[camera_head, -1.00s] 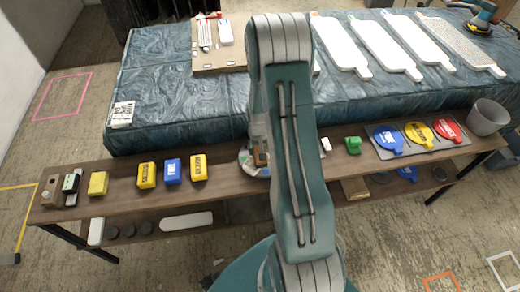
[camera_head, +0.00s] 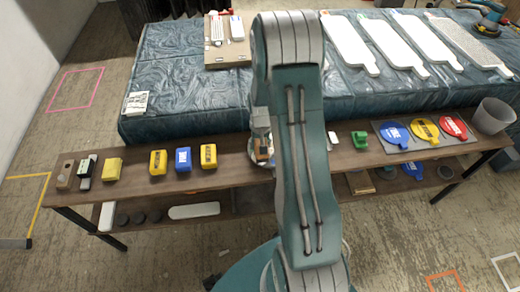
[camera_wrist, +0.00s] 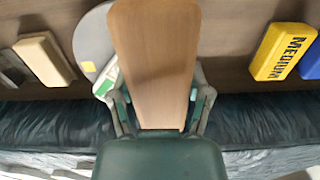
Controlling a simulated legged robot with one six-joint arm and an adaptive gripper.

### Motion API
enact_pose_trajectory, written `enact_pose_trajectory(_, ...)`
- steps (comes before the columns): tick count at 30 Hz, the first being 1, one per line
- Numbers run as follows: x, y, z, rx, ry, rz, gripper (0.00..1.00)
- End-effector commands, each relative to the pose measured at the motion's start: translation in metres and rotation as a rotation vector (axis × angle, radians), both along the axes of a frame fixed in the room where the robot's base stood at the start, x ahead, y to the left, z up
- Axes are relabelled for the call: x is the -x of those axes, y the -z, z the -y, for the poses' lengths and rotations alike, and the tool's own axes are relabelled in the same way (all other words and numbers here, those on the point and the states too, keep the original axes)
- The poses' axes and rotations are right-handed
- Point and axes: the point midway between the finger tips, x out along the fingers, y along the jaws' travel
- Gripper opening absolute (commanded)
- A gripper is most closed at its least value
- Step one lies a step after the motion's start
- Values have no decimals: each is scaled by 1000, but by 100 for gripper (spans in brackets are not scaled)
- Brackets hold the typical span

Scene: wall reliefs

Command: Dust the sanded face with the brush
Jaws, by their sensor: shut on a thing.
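My gripper (camera_head: 263,140) is low over the wooden shelf table, beside my arm. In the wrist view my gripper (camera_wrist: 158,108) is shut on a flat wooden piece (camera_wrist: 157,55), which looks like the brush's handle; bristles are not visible. The wooden piece also shows as a small brown block in the head view (camera_head: 263,155). Several white paddle-shaped panels (camera_head: 397,42) lie on the blue-covered bench, and a brown board (camera_head: 228,60) with white pieces lies to their left. I cannot tell which face is sanded.
Yellow blocks (camera_head: 158,162) and a blue block (camera_head: 184,159) stand left of my gripper on the shelf table (camera_head: 130,188). A green block (camera_head: 360,139), round coloured lids (camera_head: 395,134) and a grey bucket (camera_head: 493,116) stand right. A grey disc (camera_wrist: 90,40) lies behind the wooden piece.

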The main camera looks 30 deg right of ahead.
Motion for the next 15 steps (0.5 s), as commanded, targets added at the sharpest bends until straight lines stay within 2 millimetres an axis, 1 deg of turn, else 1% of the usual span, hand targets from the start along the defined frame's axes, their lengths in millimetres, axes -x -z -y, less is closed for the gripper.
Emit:
enact_pose_trajectory(1, -2, -6, -1, 3, -2, 3, 19)
enact_pose_trajectory(9, -6, -31, -7, 6, -5, 3, 19)
enact_pose_trajectory(15, -8, -44, -6, 4, -6, 1, 19)
